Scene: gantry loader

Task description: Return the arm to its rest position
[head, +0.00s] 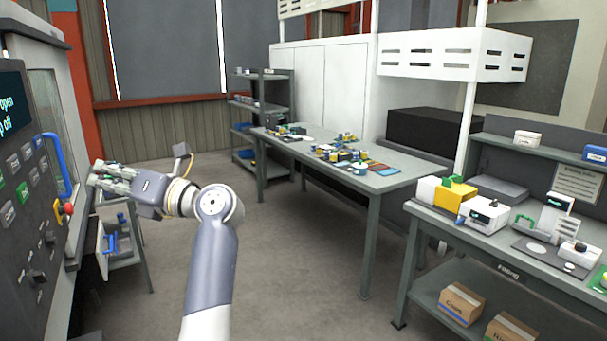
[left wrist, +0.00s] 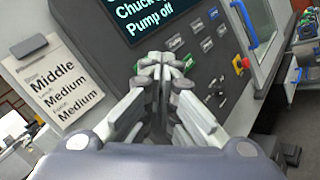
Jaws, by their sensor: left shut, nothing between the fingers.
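My left gripper (head: 108,178) reaches in from the lower centre of the head view and points left at the machine's control panel (head: 22,205). It is shut and empty. In the left wrist view the closed fingers (left wrist: 165,75) are in front of the panel (left wrist: 218,75), just below its screen (left wrist: 155,18). The fingertips overlap a green button in that view, and I cannot tell whether they touch it. The screen reads "Pump off", with "Chuck" on the line above. My right gripper is not in view.
A red-and-yellow knob (head: 65,208) and a blue door handle (head: 57,163) stick out beside my left gripper. A small cart (head: 142,250) stands below it. A long workbench (head: 375,185) and a fitting bench (head: 480,250) stand to the right. The floor between is clear.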

